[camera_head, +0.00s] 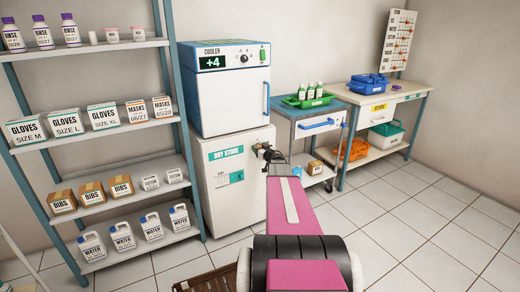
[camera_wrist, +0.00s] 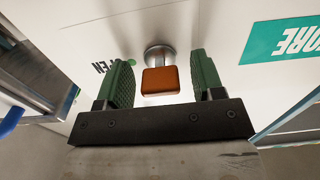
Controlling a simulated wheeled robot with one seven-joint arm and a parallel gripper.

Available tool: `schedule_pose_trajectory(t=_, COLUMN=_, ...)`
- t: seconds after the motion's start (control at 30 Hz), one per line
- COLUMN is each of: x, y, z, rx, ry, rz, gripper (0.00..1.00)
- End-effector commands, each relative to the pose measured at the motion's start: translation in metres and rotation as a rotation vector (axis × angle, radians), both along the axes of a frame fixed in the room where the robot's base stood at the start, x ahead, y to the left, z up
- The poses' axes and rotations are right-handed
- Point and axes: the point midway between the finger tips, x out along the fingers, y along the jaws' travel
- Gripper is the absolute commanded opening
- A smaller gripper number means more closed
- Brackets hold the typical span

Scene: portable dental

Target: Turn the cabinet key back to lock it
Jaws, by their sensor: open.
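The white cabinet (camera_head: 239,184) labelled "DRY STORE" stands under the cooler; its door face (camera_wrist: 200,28) fills much of the wrist view. The key shows in the wrist view as an orange-brown block-like head (camera_wrist: 160,80) in front of a round metal lock (camera_wrist: 160,52). My gripper (camera_wrist: 163,78) is open, with one green ridged finger on each side of the key head and a visible gap on both sides. In the head view my gripper (camera_head: 264,152) is at the cabinet's upper right, and my arm hides the key there.
The cooler (camera_head: 229,94) reading "+4" sits on top of the cabinet. A shelf rack (camera_head: 95,132) with boxes and bottles stands close on the left. A trolley (camera_head: 315,122) with a green tray is close on the right. Tiled floor is clear at the right front.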

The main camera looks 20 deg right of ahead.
Motion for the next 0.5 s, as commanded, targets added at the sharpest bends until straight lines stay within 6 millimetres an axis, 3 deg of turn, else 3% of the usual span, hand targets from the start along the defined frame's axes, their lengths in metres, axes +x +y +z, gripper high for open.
schedule_pose_trajectory(t=0.23, x=0.0007, y=0.0001, z=0.0003, rx=0.0, ry=0.0, rz=0.0, gripper=0.62)
schedule_pose_trajectory(t=0.4, x=0.0007, y=0.0001, z=0.0003, rx=0.0, ry=0.0, rz=0.0, gripper=0.12)
schedule_pose_trajectory(t=0.5, x=0.0006, y=0.0, z=0.0003, rx=0.0, ry=0.0, rz=0.0, gripper=0.12)
